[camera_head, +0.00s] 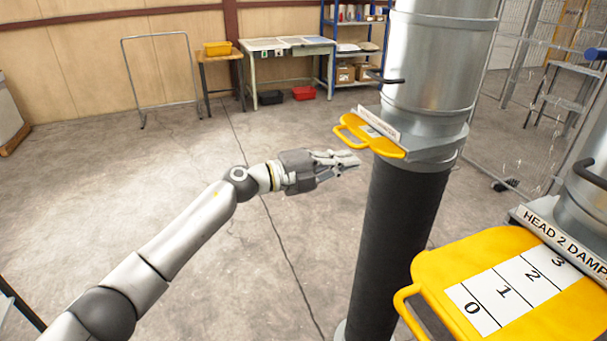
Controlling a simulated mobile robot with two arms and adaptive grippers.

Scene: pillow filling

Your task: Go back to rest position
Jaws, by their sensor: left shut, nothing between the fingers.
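My left arm reaches in from the lower left to the middle of the head view. My left gripper (350,160) is shut and empty. In the picture its fingertips are just below and left of the yellow damper handle (372,135) on the far metal pipe. I cannot tell whether they touch it. A nearer yellow damper plate (440,275) at the lower right has a white scale marked 0 to 3 and a label reading "HEAD 2 DAMP". My right gripper is not in view.
The far metal pipe (430,60) continues down as a dark hose (395,240) close to my left gripper. A workbench (290,48), a blue shelf (355,45) and a metal frame (158,36) stand along the back wall. The concrete floor (130,170) to the left is clear.

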